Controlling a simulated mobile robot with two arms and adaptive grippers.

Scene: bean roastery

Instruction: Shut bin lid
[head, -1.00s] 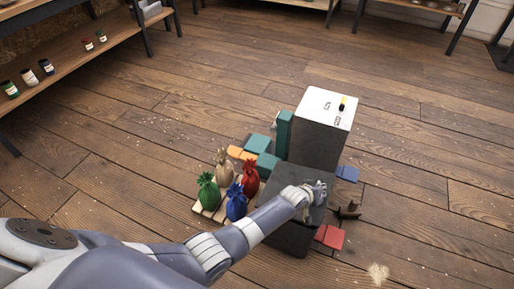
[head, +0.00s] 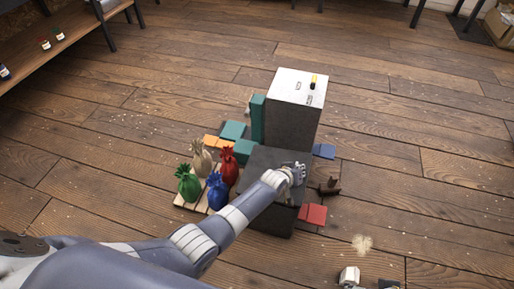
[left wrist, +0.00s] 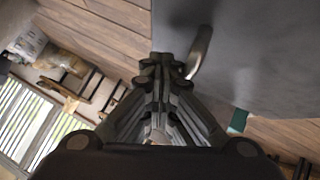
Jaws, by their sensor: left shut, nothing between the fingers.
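A low dark grey bin shows in the head view, its flat dark lid (head: 262,162) lying over the box and looking about level. I cannot tell whether a small gap is left under it. My left gripper (head: 298,172) is at the lid's right edge. In the left wrist view, the gripper (left wrist: 158,75) is shut and empty, its fingertips close beside a bent metal handle (left wrist: 200,52) on a dark grey panel (left wrist: 265,50). I cannot tell whether they touch it. My forearm hides part of the bin's front left side.
A taller box with a white top (head: 297,87) stands right behind the bin. Green, red, blue and tan sacks (head: 188,184) stand on a pallet (head: 190,205) to its left. Red blocks (head: 312,214) and a small brown object (head: 328,187) lie at its right. Floor beyond is open.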

